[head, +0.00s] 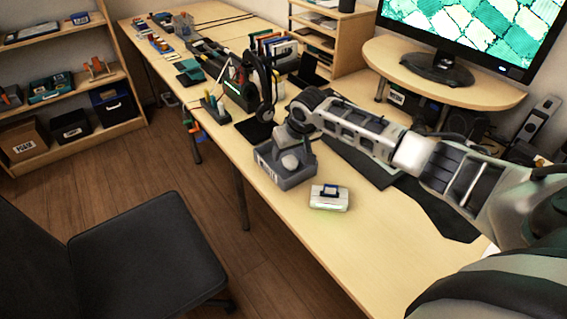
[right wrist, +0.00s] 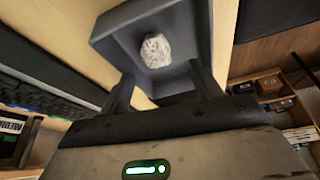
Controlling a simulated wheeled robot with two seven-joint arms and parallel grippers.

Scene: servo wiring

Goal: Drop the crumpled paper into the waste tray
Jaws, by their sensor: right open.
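The crumpled paper (head: 290,162) is a small whitish ball inside the grey waste tray (head: 284,183) near the table's front edge. In the right wrist view the paper (right wrist: 155,50) shows against the floor of the tray (right wrist: 112,27), within its walls. My right gripper (head: 291,135) is above the back of the tray, apart from the paper. In the right wrist view its two fingers (right wrist: 161,75) are spread, with nothing held between them. My left gripper is not in view.
A small white box with a blue top (head: 329,198) stands right of the tray. Headphones on a stand (head: 265,100) are behind it. A dark mat (head: 440,212) lies under my right arm. A monitor (head: 480,35) stands on a raised shelf. The front right tabletop is clear.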

